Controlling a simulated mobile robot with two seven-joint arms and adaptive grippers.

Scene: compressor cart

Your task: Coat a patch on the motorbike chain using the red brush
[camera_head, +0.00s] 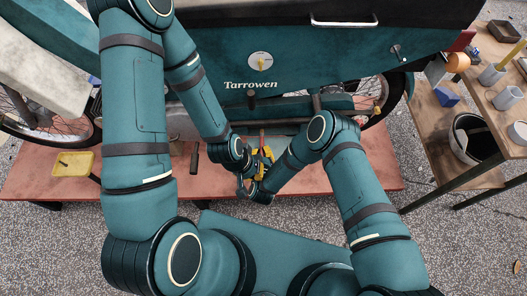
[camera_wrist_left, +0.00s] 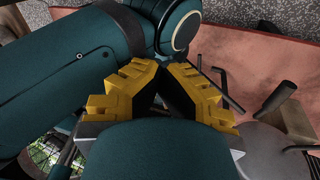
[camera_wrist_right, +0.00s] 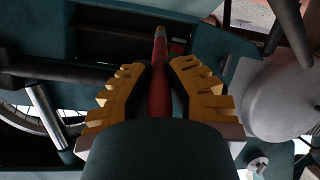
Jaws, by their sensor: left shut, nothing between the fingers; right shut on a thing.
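In the right wrist view my right gripper (camera_wrist_right: 150,80) is shut on the red brush (camera_wrist_right: 160,85), whose red handle runs up between the yellow fingers. The brush's tip overlaps a dark opening (camera_wrist_right: 115,45) in a teal panel; whether it touches anything I cannot tell. I cannot make out the motorbike chain clearly. In the left wrist view the left gripper (camera_wrist_left: 160,75) is shut and empty, close to a teal arm link of mine.
The teal machine (camera_head: 320,65) marked "Tarrowen", with spoked wheels, stands on a reddish platform (camera_head: 330,184). A yellow tray (camera_head: 72,165) lies at left. A wooden bench (camera_head: 475,85) with pots and a dark bucket (camera_head: 474,135) are at right. Bars and a grey rounded part (camera_wrist_right: 280,100) crowd the right gripper.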

